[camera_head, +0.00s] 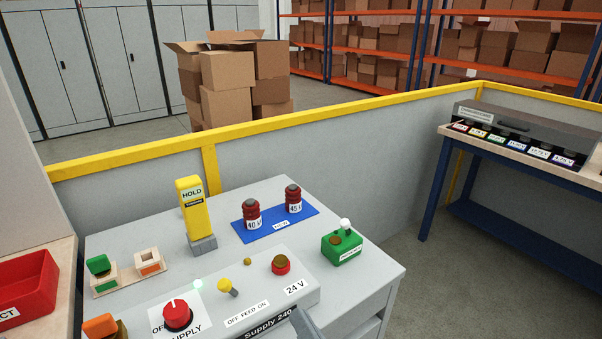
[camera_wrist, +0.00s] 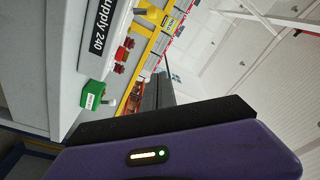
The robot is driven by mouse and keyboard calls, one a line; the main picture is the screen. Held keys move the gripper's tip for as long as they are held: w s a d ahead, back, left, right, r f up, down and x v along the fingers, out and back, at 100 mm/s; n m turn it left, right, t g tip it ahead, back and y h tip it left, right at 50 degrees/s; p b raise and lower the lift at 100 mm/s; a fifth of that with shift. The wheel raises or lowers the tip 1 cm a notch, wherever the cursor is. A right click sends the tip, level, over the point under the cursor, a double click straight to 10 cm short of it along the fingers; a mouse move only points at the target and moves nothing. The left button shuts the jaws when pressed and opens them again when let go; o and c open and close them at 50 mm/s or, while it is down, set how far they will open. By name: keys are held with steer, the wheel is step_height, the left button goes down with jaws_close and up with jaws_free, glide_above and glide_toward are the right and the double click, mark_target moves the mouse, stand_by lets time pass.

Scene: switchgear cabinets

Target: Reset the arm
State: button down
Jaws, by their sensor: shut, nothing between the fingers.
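My gripper (camera_wrist: 158,78) shows in the wrist view as dark fingers standing up from a black bar on a purple body. The fingers are together with nothing between them. They point out over free space, apart from the desk. In the head view only a grey piece of what seems to be my arm shows at the bottom edge, in front of the "Supply 240" panel (camera_head: 270,322); my gripper is not clearly visible there. The panel also shows sideways in the wrist view (camera_wrist: 97,35).
The grey desk (camera_head: 375,285) carries a red knob (camera_head: 177,315), a yellow HOLD post (camera_head: 194,207), red cylinders on a blue mat (camera_head: 303,217) and a green box (camera_head: 342,247). A yellow-topped barrier (camera_head: 330,160) runs behind. A side table (camera_head: 440,137) stands at right.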

steer(key=s+d+f+n+t+h, duration=0.1)
steer(key=s+d+f+h, duration=0.2)
steer(key=s+d, duration=0.35)
steer(key=s+d+f+n+t+h, duration=0.1)
steer(key=s+d+f+h, duration=0.15)
steer(key=s+d, duration=0.35)
steer(key=s+d+f+n+g+h, duration=0.1)
steer(key=s+d+f+g+h, duration=0.1)
steer(key=s, duration=0.6)
steer(key=s+d+f+n+g+h, duration=0.1)
steer(key=s+d+f, duration=0.1)
steer(key=s+d, duration=0.3)
steer(key=s, duration=0.3)
steer(key=shift+f+g+h, duration=0.15)
steer(key=shift+g+h, duration=0.2)
steer(key=shift+g, duration=0.05)
